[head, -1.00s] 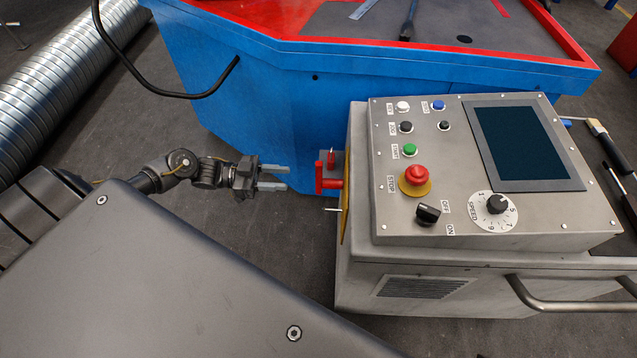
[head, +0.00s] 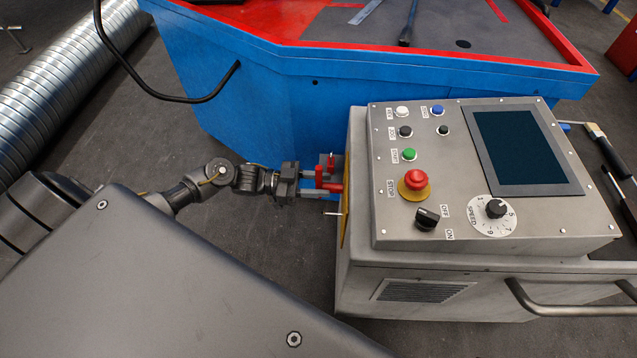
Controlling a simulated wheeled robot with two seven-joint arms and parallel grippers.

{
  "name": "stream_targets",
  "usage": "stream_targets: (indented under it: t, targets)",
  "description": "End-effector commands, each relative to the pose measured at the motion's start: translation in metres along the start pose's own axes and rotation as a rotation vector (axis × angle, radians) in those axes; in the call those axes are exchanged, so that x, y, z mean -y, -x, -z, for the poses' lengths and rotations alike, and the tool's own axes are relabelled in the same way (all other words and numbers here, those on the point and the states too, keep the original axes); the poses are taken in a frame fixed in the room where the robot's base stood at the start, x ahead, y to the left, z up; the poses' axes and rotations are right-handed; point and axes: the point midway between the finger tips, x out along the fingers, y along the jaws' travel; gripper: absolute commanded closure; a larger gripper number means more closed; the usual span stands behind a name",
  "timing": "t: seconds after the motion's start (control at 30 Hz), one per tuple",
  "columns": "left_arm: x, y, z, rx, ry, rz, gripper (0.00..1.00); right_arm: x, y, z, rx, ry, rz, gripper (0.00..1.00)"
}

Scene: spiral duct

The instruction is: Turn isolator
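The isolator is a red handle (head: 333,187) on the left side of the grey control cabinet, in front of a yellow plate (head: 345,205). My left gripper (head: 318,184) comes in from the left and its fingertips reach the red handle. One finger lies on the far side of the handle and one on the near side, with the red part between them. The fingers look apart; I cannot tell whether they touch the handle. My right gripper is not in view.
The control cabinet (head: 360,285) carries buttons, a red stop button (head: 415,181), a black switch (head: 427,217), a speed dial (head: 495,208) and a dark screen (head: 521,147). A blue and red machine (head: 270,105) stands behind. A spiral duct (head: 60,95) lies at the upper left.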

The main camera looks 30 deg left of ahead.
Motion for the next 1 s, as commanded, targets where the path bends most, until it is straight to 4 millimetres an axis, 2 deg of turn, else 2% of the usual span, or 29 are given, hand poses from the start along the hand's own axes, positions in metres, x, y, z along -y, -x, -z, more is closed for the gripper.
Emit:
stream_targets:
  t: [0.17,0.47,0.83,1.0]
  targets:
    - [0.0,0.0,0.0,0.0,0.0,0.0,0.62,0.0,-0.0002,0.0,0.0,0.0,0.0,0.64]
    - [-0.0002,0.0004,-0.0008,0.002,0.001,0.0,1.0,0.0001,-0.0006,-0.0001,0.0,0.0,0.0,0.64]
    - [-0.0016,0.0003,-0.0056,0.01,0.005,-0.001,1.0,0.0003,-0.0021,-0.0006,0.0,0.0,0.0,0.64]
    - [-0.0024,-0.0083,-0.0086,0.011,-0.021,-0.018,1.0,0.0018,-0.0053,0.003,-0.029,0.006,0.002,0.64]
